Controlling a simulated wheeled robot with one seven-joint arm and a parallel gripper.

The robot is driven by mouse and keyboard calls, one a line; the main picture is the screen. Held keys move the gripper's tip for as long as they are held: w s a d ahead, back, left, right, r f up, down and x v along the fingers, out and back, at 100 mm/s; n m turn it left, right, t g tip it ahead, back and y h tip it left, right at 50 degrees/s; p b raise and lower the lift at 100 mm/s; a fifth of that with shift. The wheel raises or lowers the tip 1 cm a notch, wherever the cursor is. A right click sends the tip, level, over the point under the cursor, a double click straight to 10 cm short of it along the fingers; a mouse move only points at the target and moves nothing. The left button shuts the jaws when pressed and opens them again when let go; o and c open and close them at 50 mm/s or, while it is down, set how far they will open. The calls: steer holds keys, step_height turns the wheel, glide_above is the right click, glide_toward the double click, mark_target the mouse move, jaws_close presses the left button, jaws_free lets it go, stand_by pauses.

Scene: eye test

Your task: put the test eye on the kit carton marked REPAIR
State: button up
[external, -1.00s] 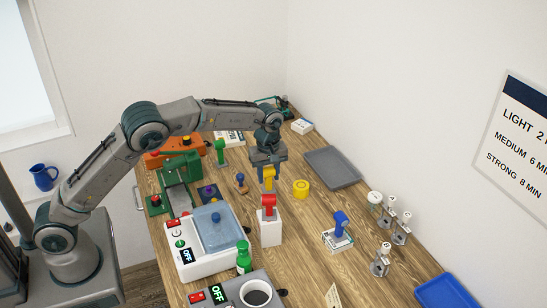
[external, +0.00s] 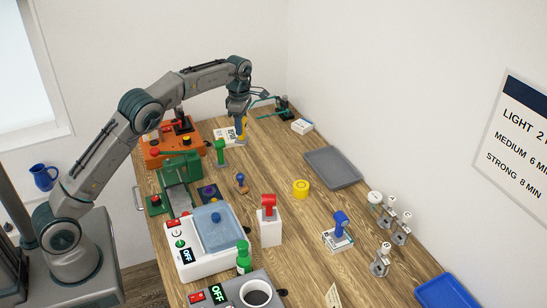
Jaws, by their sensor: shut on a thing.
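My gripper (external: 239,117) is at the back of the bench, pointing down, and is shut on a yellow piece (external: 243,127), which looks like the test eye. The yellow piece is partly hidden by the jaws. It is at the right end of a flat white printed item (external: 224,134); I cannot tell whether they touch. A small white box (external: 302,127) lies further right. No REPAIR marking is readable on either, so I cannot tell which is the kit carton.
A green upright piece (external: 220,153) stands just in front of the gripper. An orange unit (external: 166,148) is left. A red-headed piece (external: 268,203) is on a white block and a blue-headed piece (external: 341,222) on a white box. A grey tray (external: 333,168) is right.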

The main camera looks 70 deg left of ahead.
steer(key=shift+s+a+f+n+p, duration=0.4)
steer(key=shift+a+f+p, duration=1.05)
steer(key=shift+a, duration=1.35)
steer(key=shift+s+a+f+n+p, duration=0.15)
steer(key=shift+a+f+n+p, duration=0.6)
steer(key=shift+a+f, duration=1.65)
steer(key=shift+s+a+f+n+p, duration=0.35)
steer(key=shift+a+f+p, duration=0.95)
steer(key=shift+a, duration=1.9)
steer(key=shift+f, duration=0.1)
steer(key=o, duration=1.1)
steer(key=shift+c, duration=0.2)
step_height(320, 180, up, 8)
